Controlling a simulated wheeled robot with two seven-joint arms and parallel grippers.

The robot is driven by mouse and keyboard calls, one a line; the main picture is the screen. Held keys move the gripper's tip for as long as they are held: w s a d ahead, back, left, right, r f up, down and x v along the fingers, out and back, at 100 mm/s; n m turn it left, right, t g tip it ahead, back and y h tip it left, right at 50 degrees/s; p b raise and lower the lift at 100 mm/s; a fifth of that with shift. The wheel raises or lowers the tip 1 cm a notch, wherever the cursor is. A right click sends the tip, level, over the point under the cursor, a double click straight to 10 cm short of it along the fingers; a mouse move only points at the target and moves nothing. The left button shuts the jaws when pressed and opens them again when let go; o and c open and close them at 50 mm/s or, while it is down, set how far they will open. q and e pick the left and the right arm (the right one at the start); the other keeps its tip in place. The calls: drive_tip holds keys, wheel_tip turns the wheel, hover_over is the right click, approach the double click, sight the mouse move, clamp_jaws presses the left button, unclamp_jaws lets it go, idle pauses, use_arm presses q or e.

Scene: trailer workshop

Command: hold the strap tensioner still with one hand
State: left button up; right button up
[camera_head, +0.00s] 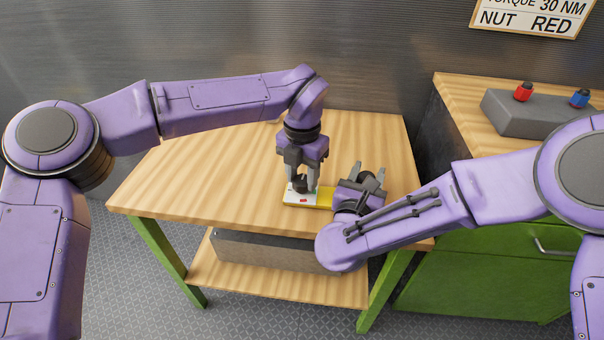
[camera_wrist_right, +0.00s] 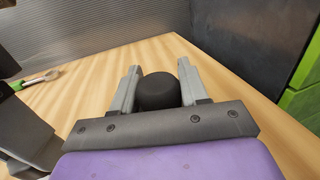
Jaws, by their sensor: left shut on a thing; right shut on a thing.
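The strap tensioner lies on the wooden table; I take it to be the low yellow and white piece with a small red mark (camera_head: 323,198). My left gripper (camera_head: 303,186) points straight down over its white end and is shut on a dark part there. My right gripper (camera_head: 370,178) lies low over the table beside the yellow end, its fingers shut around a round black knob. In the right wrist view the black knob (camera_wrist_right: 158,92) sits between the two grey fingertips (camera_wrist_right: 157,84). How the knob joins the tensioner is hidden by the grippers.
The wooden table (camera_head: 220,180) is mostly bare on the left. A green cabinet (camera_head: 490,280) stands right, with a grey box (camera_head: 525,118) bearing red and blue knobs. A sign (camera_head: 530,18) hangs above.

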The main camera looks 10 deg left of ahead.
sight(302, 179)
use_arm(q)
drive_tip(key=m, duration=1.1)
drive_tip(key=shift+m, duration=1.6)
use_arm(e)
drive_tip(key=shift+d, duration=0.1)
use_arm(q)
drive_tip(key=o, duration=1.1)
wheel_tip(302, 179, up, 12)
drive_tip(key=shift+r, duration=0.1)
